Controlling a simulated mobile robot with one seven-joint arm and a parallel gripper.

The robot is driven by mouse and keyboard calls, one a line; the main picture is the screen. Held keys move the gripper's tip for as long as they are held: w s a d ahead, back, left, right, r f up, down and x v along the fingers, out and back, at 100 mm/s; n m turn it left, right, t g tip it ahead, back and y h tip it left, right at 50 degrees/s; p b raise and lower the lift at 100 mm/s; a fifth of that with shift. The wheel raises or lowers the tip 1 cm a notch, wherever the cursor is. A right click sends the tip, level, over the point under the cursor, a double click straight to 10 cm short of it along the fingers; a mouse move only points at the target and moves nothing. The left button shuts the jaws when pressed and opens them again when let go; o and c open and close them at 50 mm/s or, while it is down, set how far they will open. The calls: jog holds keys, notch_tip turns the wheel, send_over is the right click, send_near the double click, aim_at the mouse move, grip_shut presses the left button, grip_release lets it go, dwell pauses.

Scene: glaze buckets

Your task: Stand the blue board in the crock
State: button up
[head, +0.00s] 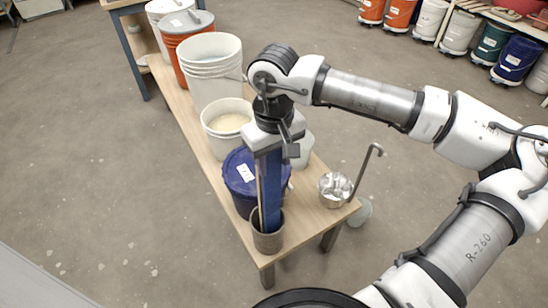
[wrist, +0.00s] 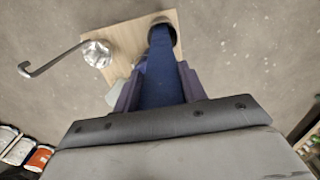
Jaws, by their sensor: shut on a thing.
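The blue board (head: 268,192) is long and narrow and hangs nearly upright below my gripper (head: 268,146). My gripper is shut on its upper end. The board's lower end is at the crock (head: 268,238), a grey-brown cylinder at the near end of the wooden bench, and appears to be inside its mouth. In the wrist view, the board (wrist: 160,75) runs from between the fingers (wrist: 158,90) to the dark mouth of the crock (wrist: 162,20). The board's bottom edge is hidden, so I cannot tell whether it touches the crock's floor.
A blue lidded bucket (head: 238,180) stands close behind the crock. A metal pot (head: 333,188) with a hooked ladle (head: 368,165) stands to the right on the bench (head: 310,218). White buckets (head: 212,75) and an orange one (head: 178,35) line the bench behind.

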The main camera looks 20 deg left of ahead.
aim_at(274, 177)
jog(key=shift+f+b, duration=3.05)
jog(key=shift+f, duration=0.2)
jog(key=o, duration=1.2)
jog(key=r+p, duration=0.1)
jog(key=p, duration=0.2)
jog(key=shift+f, duration=0.1)
notch_tip(274, 177, up, 5)
jog(key=p, duration=0.4)
jog(key=shift+f+p, duration=0.2)
jog(key=shift+p, duration=0.15)
jog(key=shift+r+p, duration=1.05)
jog(key=shift+r, duration=1.3)
